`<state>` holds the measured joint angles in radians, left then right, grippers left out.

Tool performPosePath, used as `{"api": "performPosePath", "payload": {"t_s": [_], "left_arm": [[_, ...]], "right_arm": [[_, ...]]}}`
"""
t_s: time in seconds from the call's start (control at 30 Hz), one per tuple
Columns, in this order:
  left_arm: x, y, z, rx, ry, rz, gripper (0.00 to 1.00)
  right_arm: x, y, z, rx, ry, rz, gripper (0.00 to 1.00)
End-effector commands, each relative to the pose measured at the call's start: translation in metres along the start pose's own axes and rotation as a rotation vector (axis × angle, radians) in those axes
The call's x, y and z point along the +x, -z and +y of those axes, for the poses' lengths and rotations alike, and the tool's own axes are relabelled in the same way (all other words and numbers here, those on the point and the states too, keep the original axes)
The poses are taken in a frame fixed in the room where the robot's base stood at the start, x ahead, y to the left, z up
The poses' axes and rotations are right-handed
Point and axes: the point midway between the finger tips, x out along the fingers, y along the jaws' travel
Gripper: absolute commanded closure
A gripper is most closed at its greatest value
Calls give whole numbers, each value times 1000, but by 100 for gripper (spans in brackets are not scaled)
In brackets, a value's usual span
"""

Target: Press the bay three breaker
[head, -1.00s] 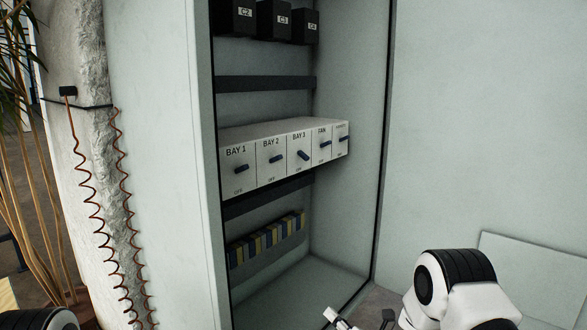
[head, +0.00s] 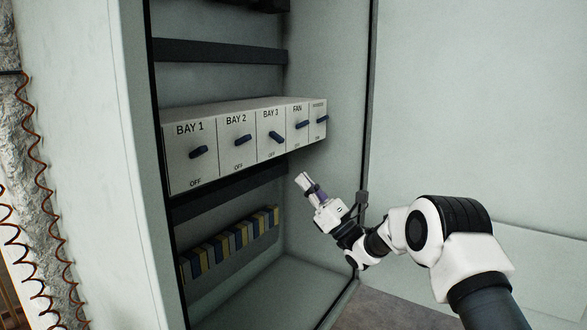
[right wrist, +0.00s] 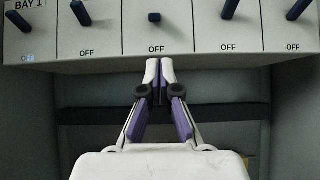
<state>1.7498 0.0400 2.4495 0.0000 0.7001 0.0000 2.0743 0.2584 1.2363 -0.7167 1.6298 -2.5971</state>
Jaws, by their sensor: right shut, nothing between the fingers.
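The bay three breaker is the middle of a row of white breaker modules. Its dark blue lever (head: 276,137) slants down to the right, unlike the levers beside it. In the right wrist view the same lever (right wrist: 155,17) appears end-on above its OFF label. My right gripper (head: 304,182) is shut and empty, below and in front of the row, right of the bay three module in the head view. In the right wrist view its fingertips (right wrist: 160,63) meet just below the bay three OFF label; I cannot tell whether they touch the panel. My left gripper is out of view.
Bay 1 (head: 198,152), Bay 2 (head: 243,140) and Fan (head: 301,125) levers flank it closely, with another at the right end. A dark rail (head: 200,203) runs below the breakers, above blue and yellow blocks (head: 240,236). The cabinet side wall (head: 335,80) stands close on the right.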

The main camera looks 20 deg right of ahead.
Motion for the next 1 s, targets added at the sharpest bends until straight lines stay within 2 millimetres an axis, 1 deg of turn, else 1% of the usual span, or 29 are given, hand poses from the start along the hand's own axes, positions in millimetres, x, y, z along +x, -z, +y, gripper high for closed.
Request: {"api": "performPosePath", "payload": {"t_s": [0.03,0.2,0.3,0.4,0.5,0.6,1.0], "left_arm": [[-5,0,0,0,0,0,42],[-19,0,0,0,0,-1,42],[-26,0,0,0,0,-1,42],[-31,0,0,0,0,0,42],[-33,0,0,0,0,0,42],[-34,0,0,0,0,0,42],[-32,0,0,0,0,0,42]], "right_arm": [[9,-3,0,-2,-2,-2,100],[44,-4,1,-2,-3,-2,100],[64,-4,1,-1,-3,-2,100],[79,-3,1,-1,-3,-2,100],[88,-2,0,0,-1,-1,100],[92,-2,0,0,0,-2,100],[91,-1,0,0,0,5,100]]}}
